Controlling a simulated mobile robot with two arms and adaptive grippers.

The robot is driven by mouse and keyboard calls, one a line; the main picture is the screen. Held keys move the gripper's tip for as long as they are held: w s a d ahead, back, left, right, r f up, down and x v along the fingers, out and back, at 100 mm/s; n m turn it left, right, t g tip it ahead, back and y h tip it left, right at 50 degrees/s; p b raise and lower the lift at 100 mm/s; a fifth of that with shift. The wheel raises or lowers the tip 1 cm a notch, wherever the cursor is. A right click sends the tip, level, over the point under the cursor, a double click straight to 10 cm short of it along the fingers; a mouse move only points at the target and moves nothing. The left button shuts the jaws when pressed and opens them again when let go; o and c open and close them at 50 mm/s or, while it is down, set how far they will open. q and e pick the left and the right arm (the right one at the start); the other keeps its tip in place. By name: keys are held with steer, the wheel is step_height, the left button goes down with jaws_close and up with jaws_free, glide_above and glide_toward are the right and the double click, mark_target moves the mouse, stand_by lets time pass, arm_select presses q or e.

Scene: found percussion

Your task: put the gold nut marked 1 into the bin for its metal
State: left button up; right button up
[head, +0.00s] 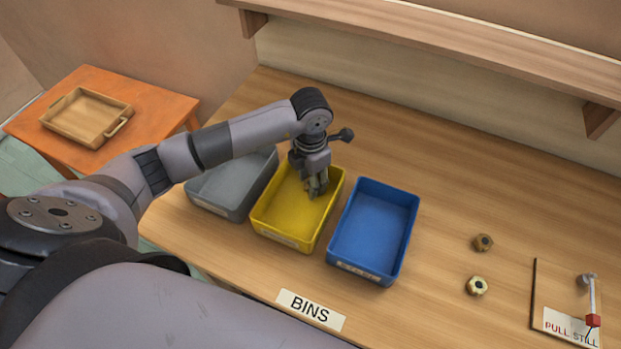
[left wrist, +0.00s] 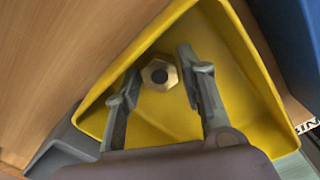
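The gold nut (left wrist: 159,75) shows in the left wrist view inside the yellow bin (head: 262,217), on or just above its floor; its mark cannot be read. My left gripper (head: 316,192) points down into the far part of this bin. In the left wrist view its fingers (left wrist: 158,72) stand apart on both sides of the nut, with small gaps, so it looks open. In the head view the fingers hide the nut. The grey bin (head: 223,207) is left of the yellow one and the blue bin (head: 352,264) is right. My right gripper is not in view.
A brownish nut (head: 483,242) and a paler nut (head: 477,286) lie on the table right of the blue bin. A panel with a red-tipped lever (head: 592,318) is at far right. A shelf (head: 450,45) overhangs the back. A wooden tray (head: 72,132) sits on an orange table.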

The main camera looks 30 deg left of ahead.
arm_select(q)
steer(key=shift+o, duration=1.1)
steer(key=shift+r, duration=0.25)
steer(key=shift+w+r, duration=0.1)
steer(key=shift+r, duration=0.2)
step_height(320, 180, up, 11)
steer(key=b, duration=0.3)
steer(key=shift+r, duration=0.15)
